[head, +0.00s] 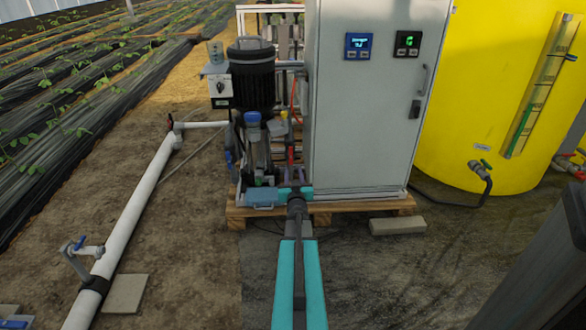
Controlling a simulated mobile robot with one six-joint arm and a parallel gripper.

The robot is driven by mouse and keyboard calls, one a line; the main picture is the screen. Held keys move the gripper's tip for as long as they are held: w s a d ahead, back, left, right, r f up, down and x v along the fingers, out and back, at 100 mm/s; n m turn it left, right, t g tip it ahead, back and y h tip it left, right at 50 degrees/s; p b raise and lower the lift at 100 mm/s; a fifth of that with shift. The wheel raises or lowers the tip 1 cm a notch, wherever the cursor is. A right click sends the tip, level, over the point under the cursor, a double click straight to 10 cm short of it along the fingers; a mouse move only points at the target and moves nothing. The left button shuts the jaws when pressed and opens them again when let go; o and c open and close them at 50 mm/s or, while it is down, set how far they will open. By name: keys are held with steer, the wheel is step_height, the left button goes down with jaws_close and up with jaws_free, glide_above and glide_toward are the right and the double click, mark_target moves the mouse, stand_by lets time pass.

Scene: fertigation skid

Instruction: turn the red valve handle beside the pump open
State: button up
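The pump (251,75) has a black motor and stands at the left of the grey cabinet. A narrow upright red part (291,152) shows beside it, just beyond my fingers; it is too small to tell whether this is the valve handle or how it is turned. Another small red part (170,121) sits on the white pipe's elbow left of the pump. My gripper (293,174) reaches forward low in front of the skid. Its two fingers look apart, with a gap between them. Contact with the red part cannot be told.
The grey cabinet (375,100) stands close at the right of my gripper, on a wooden pallet (350,207). A white pipe (125,215) crosses the soil at left. A yellow tank (480,90) stands at right. Front ground is mostly free.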

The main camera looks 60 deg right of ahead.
steer(key=shift+v, duration=1.2)
